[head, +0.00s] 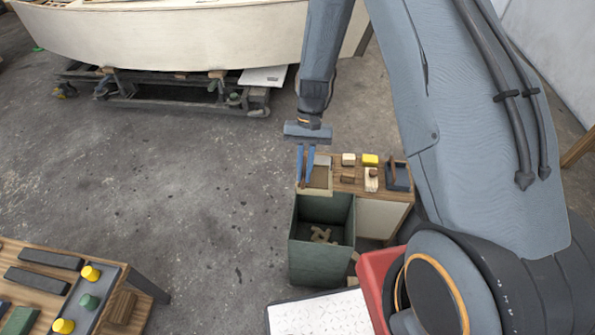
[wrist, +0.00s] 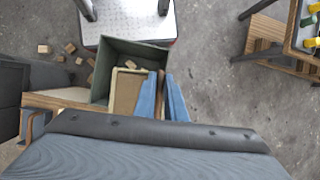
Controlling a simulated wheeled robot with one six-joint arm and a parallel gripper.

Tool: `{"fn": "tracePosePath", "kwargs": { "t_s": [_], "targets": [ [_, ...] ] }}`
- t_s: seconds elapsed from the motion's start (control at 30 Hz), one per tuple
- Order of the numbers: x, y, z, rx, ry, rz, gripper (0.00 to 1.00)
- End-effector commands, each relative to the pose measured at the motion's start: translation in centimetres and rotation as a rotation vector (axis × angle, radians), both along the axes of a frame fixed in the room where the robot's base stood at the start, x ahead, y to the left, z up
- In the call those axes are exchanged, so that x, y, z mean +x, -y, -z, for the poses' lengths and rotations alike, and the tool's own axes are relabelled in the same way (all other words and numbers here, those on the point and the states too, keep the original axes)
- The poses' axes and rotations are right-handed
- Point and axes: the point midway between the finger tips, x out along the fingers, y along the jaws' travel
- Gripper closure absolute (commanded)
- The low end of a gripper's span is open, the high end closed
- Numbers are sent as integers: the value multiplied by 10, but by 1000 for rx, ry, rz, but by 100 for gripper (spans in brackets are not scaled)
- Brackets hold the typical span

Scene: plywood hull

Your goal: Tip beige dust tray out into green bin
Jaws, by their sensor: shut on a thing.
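The beige dust tray (head: 319,180) is at the left end of a small wooden bench top, next to the green bin. In the wrist view the tray (wrist: 127,93) shows its flat tan inside and pale rim, partly over the bin's edge. My gripper (head: 306,182) points down with its blue fingers shut on the tray's side; in the wrist view the fingers (wrist: 165,97) are at the tray's right. The green bin (head: 321,262) stands open on the floor in front of the bench, with several small wood pieces in it. Whether the tray touches the bench is unclear.
The bench top (head: 347,188) also holds pale and yellow blocks (head: 370,160), a brush-like piece and a dark holder (head: 398,177). A white perforated panel (head: 320,314) and a red box (head: 375,280) are near the bin. Wood scraps (wrist: 70,48) lie on the floor in the wrist view.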

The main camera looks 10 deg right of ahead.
Motion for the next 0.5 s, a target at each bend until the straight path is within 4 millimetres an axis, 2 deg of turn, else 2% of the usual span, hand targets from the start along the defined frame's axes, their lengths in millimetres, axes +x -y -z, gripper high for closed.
{"fn": "tracePosePath", "kwargs": {
  "t_s": [0.03,0.3,0.5],
  "targets": [
    [-6,-4,-6,-7,-3,5,100],
    [-21,-21,-5,-42,-6,47,100],
    [-27,-26,-3,-55,-7,64,100]
  ]
}}
